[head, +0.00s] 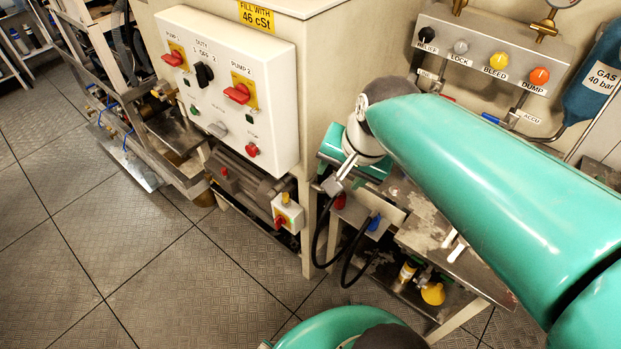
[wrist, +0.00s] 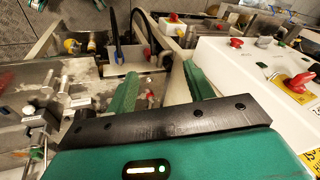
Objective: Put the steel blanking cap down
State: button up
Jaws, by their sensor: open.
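My gripper (wrist: 160,78) shows in the wrist view with its two green fingers spread apart. No steel blanking cap can be made out between the fingers. Small metal pieces lie on the worn steel bench top (wrist: 82,82) at the left of the wrist view, but I cannot tell whether one of them is the cap. In the head view my green arm covers much of the bench (head: 428,226). The gripper there is mostly hidden behind the wrist, close to the bench's back left and the cabinet side.
The white pump panel (head: 228,85) with red switches juts from the cabinet left of my arm. A valve panel (head: 490,55) with coloured knobs and a blue gas bottle (head: 598,80) stand behind. Black hoses loop beside the bench. Open floor (head: 130,255) lies at left.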

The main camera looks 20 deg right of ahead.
jog(key=s+a+r+n+t, duration=0.1)
jog(key=s+a+r+n, duration=0.1)
jog(key=a+n, duration=0.4)
jog(key=s+n, duration=0.1)
jog(key=n, duration=0.1)
jog(key=shift+a+r+n+h, duration=0.15)
jog(key=shift+a+n+h, duration=0.15)
jog(key=shift+a+n, duration=0.1)
jog(key=shift+s, duration=0.1)
